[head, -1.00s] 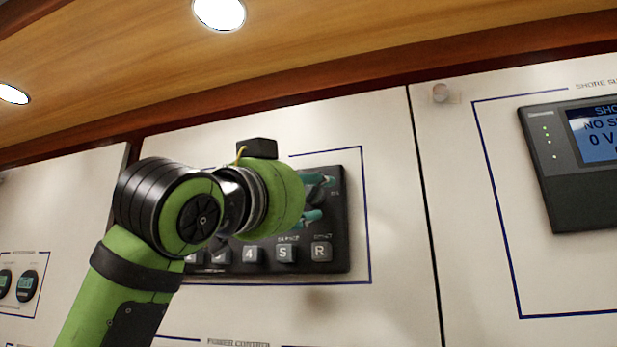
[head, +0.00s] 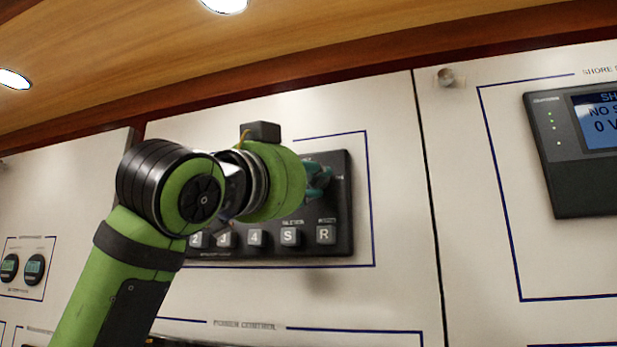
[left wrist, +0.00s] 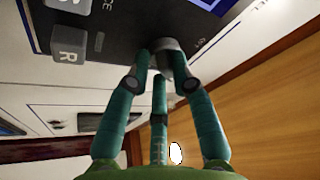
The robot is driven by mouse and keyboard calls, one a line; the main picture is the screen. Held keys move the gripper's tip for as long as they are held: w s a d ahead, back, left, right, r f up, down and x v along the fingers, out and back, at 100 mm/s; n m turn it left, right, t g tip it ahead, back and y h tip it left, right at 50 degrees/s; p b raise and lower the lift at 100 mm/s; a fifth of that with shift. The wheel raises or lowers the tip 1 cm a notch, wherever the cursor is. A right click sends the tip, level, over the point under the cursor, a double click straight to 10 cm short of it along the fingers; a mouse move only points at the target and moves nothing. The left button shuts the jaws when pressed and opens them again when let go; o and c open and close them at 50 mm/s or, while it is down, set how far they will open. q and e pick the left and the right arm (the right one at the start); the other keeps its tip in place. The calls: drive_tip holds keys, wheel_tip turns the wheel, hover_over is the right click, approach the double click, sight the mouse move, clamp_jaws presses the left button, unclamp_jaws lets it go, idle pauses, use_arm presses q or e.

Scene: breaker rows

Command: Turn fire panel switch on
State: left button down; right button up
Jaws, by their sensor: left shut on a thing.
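The fire panel (head: 338,222) is a black box on the white wall, with a row of square buttons marked 2, 3, 4, S and R along its lower edge. My left gripper (head: 318,180) reaches the panel's upper right part, and my green wrist hides the panel's upper left and middle. In the left wrist view, the teal fingers of my left gripper (left wrist: 162,75) are shut around a grey round switch knob (left wrist: 166,52) on the panel's black face (left wrist: 120,25). The knob's turned position is hard to tell. My right gripper is not in view.
A shore supply display (head: 585,150) is on the wall panel at the right. Small round gauges (head: 34,268) sit at the far left. A wooden ceiling (head: 280,50) with round lamps runs above.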

use_arm(q)
drive_tip(key=shift+a+r+m+g+h, duration=0.2)
drive_tip(key=shift+m+g, duration=0.6)
drive_tip(key=shift+m, duration=1.25)
drive_tip(key=shift+a+r+m+g+h, duration=0.2)
drive_tip(key=shift+m+g, duration=0.6)
drive_tip(key=shift+m, duration=1.3)
drive_tip(key=shift+a+r+m+g, duration=0.1)
drive_tip(key=shift+r+m+g, duration=0.2)
drive_tip(key=shift+m+g, duration=1.15)
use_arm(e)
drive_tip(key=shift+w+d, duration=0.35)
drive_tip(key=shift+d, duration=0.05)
use_arm(q)
drive_tip(key=shift+f+m+t, duration=0.1)
drive_tip(key=shift+m+t, duration=0.45)
drive_tip(key=shift+m, duration=0.15)
drive_tip(key=c, duration=1.1)
unclamp_jaws()
drive_tip(key=shift+d+f, duration=0.1)
drive_tip(key=shift+c, duration=0.2)
drive_tip(key=shift+w, duration=0.1)
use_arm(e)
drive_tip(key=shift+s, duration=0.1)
